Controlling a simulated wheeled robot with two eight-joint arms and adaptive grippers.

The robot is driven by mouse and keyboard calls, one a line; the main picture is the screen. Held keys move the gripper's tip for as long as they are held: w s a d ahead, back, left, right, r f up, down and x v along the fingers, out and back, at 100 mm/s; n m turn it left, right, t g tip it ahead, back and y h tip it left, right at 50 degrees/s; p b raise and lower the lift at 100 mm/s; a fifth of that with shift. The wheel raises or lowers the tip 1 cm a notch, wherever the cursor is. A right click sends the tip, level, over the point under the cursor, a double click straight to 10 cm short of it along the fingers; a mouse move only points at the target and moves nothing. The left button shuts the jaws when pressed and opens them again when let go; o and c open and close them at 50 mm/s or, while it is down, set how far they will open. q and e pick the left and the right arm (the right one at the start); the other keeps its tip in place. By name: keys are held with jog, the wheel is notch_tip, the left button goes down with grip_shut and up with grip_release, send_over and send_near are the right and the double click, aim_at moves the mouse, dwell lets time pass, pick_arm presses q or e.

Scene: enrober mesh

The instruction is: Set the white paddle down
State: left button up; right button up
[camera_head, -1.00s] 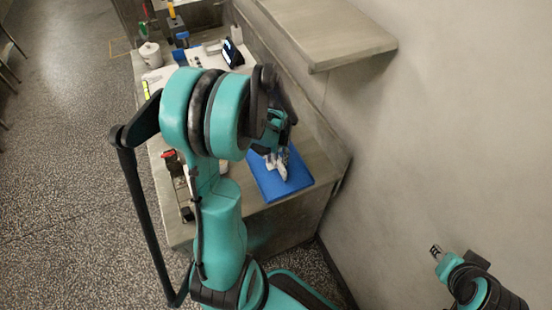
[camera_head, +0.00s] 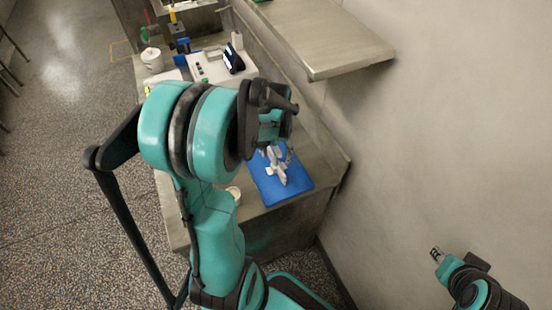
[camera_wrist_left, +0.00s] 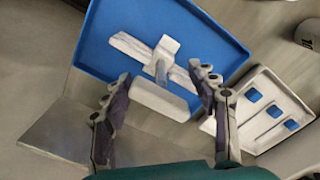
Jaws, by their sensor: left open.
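The white paddle (camera_wrist_left: 142,50) lies on the blue tray (camera_wrist_left: 98,50), with a raised block and a short grey post at its middle. A rounded white bar (camera_wrist_left: 157,98) shows at the tray's near edge. In the head view the paddle (camera_head: 277,172) shows on the blue tray (camera_head: 300,184), beside my left wrist. My left gripper (camera_wrist_left: 160,74) is open, with its two fingers spread apart and the paddle seen between and beyond them. I see no finger closed on it. My right gripper (camera_head: 436,253) is small at the lower right, far from the tray.
A white holder (camera_wrist_left: 262,128) with several blue-ended pieces stands right of the tray. A grey cup (camera_wrist_left: 308,32) is behind it. A shelf (camera_head: 325,45) overhangs the counter beside the wall. A white mug (camera_head: 152,60) stands at the back. A small cup (camera_head: 233,193) is beside my arm.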

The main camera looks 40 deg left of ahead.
aim_at(276, 148)
pick_arm(q)
notch_tip(276, 148, up, 7)
jog(key=shift+d+f+p, duration=0.1)
jog(key=shift+f+p, duration=0.1)
jog(key=shift+p, duration=0.45)
jog(key=s+d+r+m+t, duration=0.1)
jog(key=s+d+r+t, duration=0.2)
jog(key=d, duration=0.5)
jog(key=s+d+r+m+t, duration=0.2)
jog(key=s+d+r+t, duration=0.1)
jog(key=d, duration=0.5)
jog(key=shift+d+r+m+t, duration=0.3)
jog(key=shift+d+r+t, duration=0.1)
jog(key=shift+r+t, duration=0.2)
